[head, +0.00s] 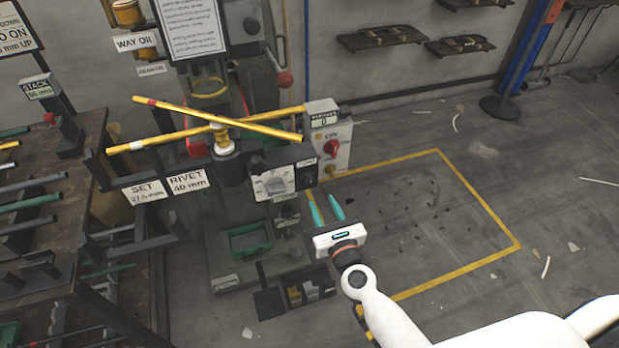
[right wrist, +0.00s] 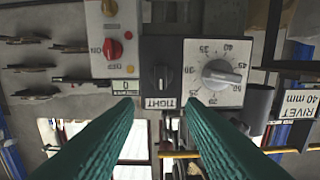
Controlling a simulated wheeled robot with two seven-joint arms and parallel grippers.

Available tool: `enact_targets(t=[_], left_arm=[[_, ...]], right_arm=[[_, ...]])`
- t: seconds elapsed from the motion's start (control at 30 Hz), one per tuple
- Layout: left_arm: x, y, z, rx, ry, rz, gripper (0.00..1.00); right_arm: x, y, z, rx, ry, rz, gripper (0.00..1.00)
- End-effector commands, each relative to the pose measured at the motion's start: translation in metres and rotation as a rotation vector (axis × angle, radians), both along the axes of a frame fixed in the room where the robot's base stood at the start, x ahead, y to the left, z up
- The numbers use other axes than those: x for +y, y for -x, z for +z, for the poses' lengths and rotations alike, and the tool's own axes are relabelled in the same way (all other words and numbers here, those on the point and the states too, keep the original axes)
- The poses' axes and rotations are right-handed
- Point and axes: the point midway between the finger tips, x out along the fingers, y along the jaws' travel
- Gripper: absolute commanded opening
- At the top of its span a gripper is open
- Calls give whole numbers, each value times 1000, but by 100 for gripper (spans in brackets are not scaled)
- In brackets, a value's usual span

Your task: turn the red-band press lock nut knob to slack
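The lock nut knob is a small black knob (right wrist: 163,78) on a dark panel in the right wrist view. Its ridge stands about upright in the picture, and a label by it reads TIGHT (right wrist: 160,102). In the head view, its panel (head: 307,174) is small, beside the white dial plate (head: 272,184), on the press (head: 227,165). My right gripper (head: 322,197) is open and empty in front of the panel, with its teal fingers pointing toward it. In the right wrist view the fingertips (right wrist: 160,106) lie apart on either side of the label, not touching the knob. My left gripper is out of view.
A control box (head: 330,140) with a red switch is beside the knob panel. A grey dial knob (right wrist: 221,75) sits on its other side. Yellow bars (head: 215,120) cross the press. A rod rack (head: 45,180) stands at left. The yellow-marked floor at right is clear but for scraps.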

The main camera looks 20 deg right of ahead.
Motion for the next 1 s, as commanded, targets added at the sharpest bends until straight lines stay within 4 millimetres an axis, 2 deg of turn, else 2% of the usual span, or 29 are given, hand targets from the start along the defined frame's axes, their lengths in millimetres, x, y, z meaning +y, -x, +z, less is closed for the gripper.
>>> enact_targets(t=[0.03, 0.2, 0.4, 0.6, 0.83, 1.0], left_arm=[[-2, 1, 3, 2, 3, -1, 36], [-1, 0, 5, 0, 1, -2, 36], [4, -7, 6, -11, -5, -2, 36], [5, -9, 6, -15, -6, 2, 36], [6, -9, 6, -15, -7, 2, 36], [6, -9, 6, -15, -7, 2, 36]], right_arm=[[0, -13, 3, -3, 1, -1, 36], [2, -47, 1, -1, 3, 0, 36], [3, -74, 0, 0, 3, 0, 36], [3, -84, 0, 1, 3, 1, 36], [3, -85, 0, 1, 4, 1, 36], [3, -85, 0, 1, 4, 1, 10]])
